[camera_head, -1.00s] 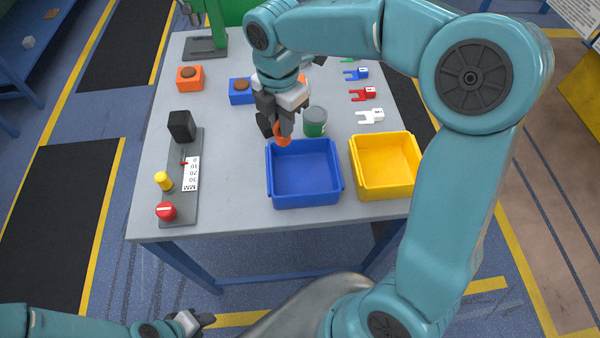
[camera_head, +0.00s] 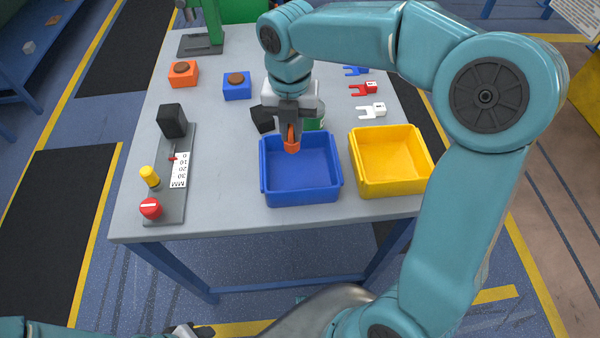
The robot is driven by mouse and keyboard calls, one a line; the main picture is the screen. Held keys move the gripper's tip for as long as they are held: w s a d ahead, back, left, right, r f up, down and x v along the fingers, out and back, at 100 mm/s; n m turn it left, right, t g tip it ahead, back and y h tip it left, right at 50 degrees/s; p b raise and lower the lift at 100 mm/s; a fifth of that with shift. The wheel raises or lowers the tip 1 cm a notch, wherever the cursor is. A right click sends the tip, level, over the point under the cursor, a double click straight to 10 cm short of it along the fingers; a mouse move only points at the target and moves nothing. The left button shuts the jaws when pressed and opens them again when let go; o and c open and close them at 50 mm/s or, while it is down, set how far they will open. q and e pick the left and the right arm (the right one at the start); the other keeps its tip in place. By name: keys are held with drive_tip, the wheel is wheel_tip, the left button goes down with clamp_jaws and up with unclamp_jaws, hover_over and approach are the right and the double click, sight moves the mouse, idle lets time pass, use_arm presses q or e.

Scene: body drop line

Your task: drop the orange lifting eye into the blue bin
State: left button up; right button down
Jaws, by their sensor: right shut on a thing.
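The orange lifting eye (camera_head: 291,145) is held in my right gripper (camera_head: 290,130), which is shut on it and points down. The eye is over the back part of the blue bin (camera_head: 302,190), in front of its far wall in the picture. Its exact height above the bin floor is hard to tell. The bin is empty and stands on the grey table. My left gripper (camera_head: 190,331) shows only in part at the bottom edge; its jaws cannot be made out.
A yellow bin (camera_head: 392,185) stands right of the blue bin. A green can (camera_head: 316,119) is partly hidden behind my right gripper. A measuring fixture (camera_head: 178,170) is at the left. Orange (camera_head: 184,74) and blue (camera_head: 237,86) blocks and coloured forks (camera_head: 371,111) lie farther back.

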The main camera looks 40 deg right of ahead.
drive_tip(key=shift+s+f, duration=0.1)
drive_tip(key=shift+f, duration=0.05)
drive_tip(key=shift+w+a, duration=0.15)
drive_tip(key=shift+w, duration=0.05)
drive_tip(key=c, duration=1.2)
unclamp_jaws()
drive_tip(key=shift+o, duration=0.8)
drive_tip(key=shift+s, duration=0.15)
wheel_tip(320, 180, up, 16)
drive_tip(key=p, duration=0.3)
drive_tip(key=shift+r, duration=0.25)
